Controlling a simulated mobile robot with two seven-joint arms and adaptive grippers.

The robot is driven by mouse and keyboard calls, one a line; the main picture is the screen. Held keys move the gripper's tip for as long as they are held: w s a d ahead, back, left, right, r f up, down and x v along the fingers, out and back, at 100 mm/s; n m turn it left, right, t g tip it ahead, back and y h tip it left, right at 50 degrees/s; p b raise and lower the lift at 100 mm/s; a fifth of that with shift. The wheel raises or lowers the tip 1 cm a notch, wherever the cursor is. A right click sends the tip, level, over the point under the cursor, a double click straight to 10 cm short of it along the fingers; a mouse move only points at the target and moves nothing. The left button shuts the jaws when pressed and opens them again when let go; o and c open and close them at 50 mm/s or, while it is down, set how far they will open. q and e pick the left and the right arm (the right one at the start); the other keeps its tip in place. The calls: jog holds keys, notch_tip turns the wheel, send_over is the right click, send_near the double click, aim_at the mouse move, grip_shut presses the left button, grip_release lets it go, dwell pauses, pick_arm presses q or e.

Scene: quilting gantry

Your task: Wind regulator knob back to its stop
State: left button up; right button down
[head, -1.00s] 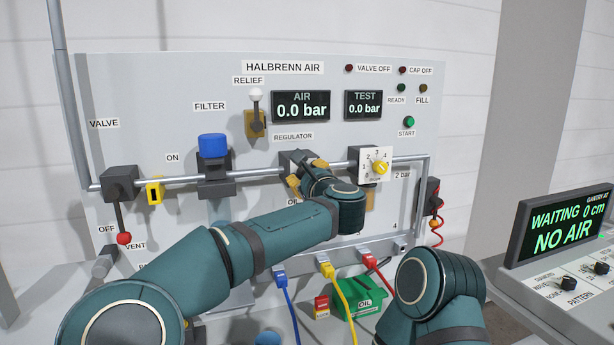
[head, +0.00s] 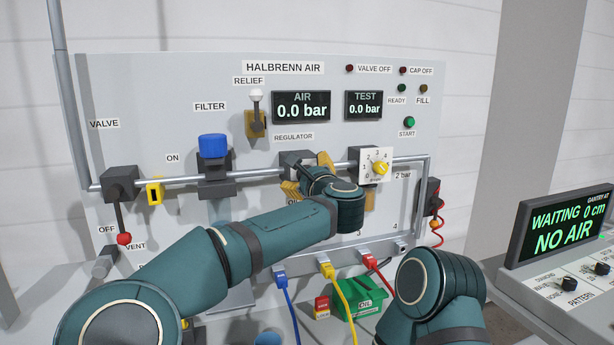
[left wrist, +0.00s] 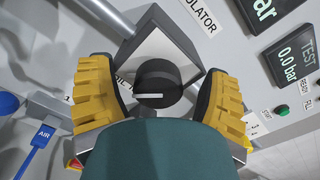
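The regulator (head: 290,158) is a dark block on the pipe under its REGULATOR label. Its round black knob (left wrist: 158,78) with a white pointer line shows in the left wrist view; in the head view my gripper hides it. My left gripper (head: 307,175) is at the regulator. In the left wrist view its yellow-padded fingers (left wrist: 158,100) stand open on either side of the knob, with a gap on both sides. The pointer line lies about horizontal in that view. The AIR display (head: 301,107) reads 0.0 bar. My right gripper is out of view; only its arm shows at lower right.
Blue, yellow and red hoses and a green OIL box (head: 362,302) are below. A console reads NO AIR.

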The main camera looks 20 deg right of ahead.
pick_arm(q)
jog(key=shift+d+f, duration=0.1)
jog(key=shift+f, duration=0.05)
jog(key=shift+s, duration=0.15)
jog(key=s, duration=1.1)
jog(key=shift+s+d, duration=0.2)
jog(key=shift+s, duration=0.2)
